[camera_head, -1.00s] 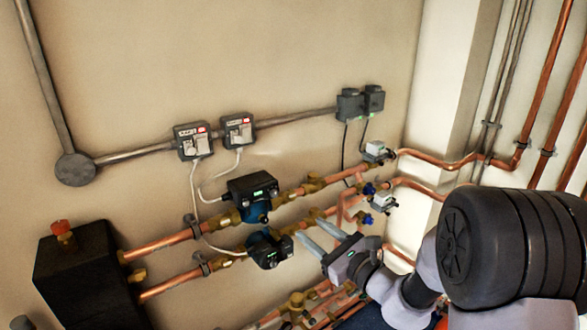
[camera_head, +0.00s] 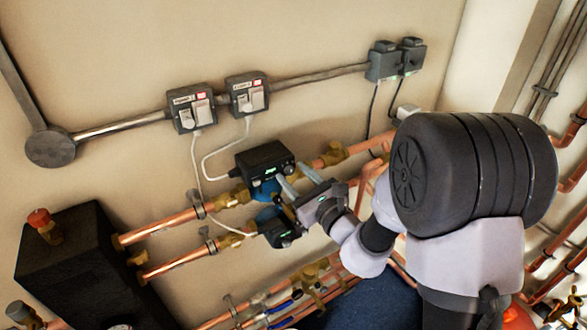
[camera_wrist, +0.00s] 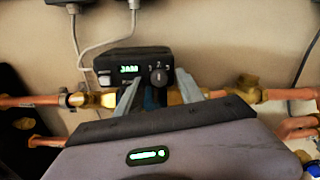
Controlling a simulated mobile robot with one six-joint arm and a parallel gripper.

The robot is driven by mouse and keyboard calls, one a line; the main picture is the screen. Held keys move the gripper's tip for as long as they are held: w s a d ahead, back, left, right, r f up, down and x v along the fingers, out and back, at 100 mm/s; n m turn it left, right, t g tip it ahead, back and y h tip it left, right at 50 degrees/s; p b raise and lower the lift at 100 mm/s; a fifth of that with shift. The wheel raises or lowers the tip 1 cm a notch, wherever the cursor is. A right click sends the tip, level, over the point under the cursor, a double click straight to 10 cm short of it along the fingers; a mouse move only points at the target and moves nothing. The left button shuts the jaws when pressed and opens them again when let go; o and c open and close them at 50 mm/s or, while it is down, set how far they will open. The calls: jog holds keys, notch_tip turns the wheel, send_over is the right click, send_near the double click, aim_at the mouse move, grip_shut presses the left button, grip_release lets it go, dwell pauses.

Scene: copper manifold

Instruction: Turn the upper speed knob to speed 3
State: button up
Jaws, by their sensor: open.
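The upper pump (camera_head: 264,157) is a black box with a lit green display over a blue body on the upper copper pipe. In the wrist view its front face (camera_wrist: 118,80) shows the display on the left and a round dark speed knob (camera_wrist: 159,76) on the right. Small light numerals stand above the knob; a pale mark shows on it, but its exact setting is too small to read. My gripper (camera_head: 292,174) is open, its two pale fingers (camera_wrist: 159,82) either side of the knob. I cannot tell whether they touch it.
The lower pump (camera_head: 277,232) sits just below my gripper on the lower pipe. White cables hang from two grey switch boxes (camera_head: 190,108) above. A black box (camera_head: 75,255) with a red-capped fitting stands left. Copper pipes run on both sides.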

jog(key=shift+s, duration=0.1)
grip_shut()
jog(key=shift+r+m+p, duration=0.1)
jog(key=shift+m+p, duration=0.2)
jog(key=shift+p, duration=0.05)
jog(key=m+p, duration=0.2)
jog(key=m, duration=0.1)
jog(key=shift+m+p, duration=0.35)
jog(key=shift+m, duration=0.05)
jog(key=shift+m+p, duration=1.45)
jog(key=shift+m, duration=0.75)
